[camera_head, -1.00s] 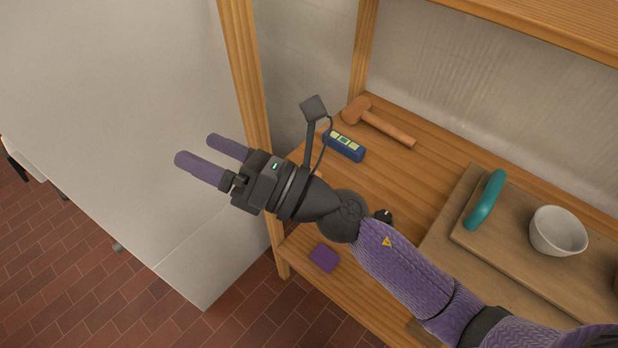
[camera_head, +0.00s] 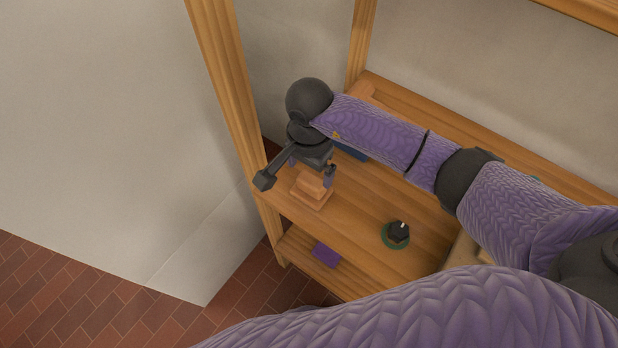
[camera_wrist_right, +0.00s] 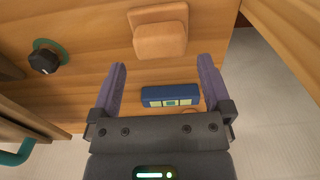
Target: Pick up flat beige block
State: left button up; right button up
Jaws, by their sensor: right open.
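Two beige-orange wooden pieces sit together on the shelf near its left post: a wider flat block (camera_head: 306,200) below and a smaller block (camera_head: 313,184) on top. In the right wrist view the flat block (camera_wrist_right: 145,15) shows at the top, partly covered by the smaller block (camera_wrist_right: 160,42). I cannot tell for sure which one is the flat beige block of the task. My right gripper (camera_head: 311,172) points down above them, open. In its wrist view the fingers (camera_wrist_right: 163,65) are spread and empty, with the blocks beyond the tips. My left gripper is out of view.
A blue level (camera_head: 352,151) lies behind the blocks, partly under my right arm; it shows between the fingers in the wrist view (camera_wrist_right: 170,96). A black knob on a green disc (camera_head: 397,233) stands to the right. A wooden post (camera_head: 232,90) rises close left. A purple item (camera_head: 326,254) lies below.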

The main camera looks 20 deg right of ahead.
aim_at(312, 180)
jog(key=f, duration=0.1)
jog(key=f+b, duration=0.1)
jog(key=f, duration=0.3)
jog(key=shift+w+d+f, duration=0.1)
jog(key=shift+d+f, duration=0.05)
jog(key=shift+d, duration=0.1)
jog(key=shift+f, duration=0.25)
jog(key=c, duration=1)
notch_tip(312, 180, up, 9)
jog(key=shift+w+r+p, duration=0.1)
jog(key=shift+p, duration=1)
jog(key=shift+c, duration=0.2)
jog(key=shift+r, duration=0.45)
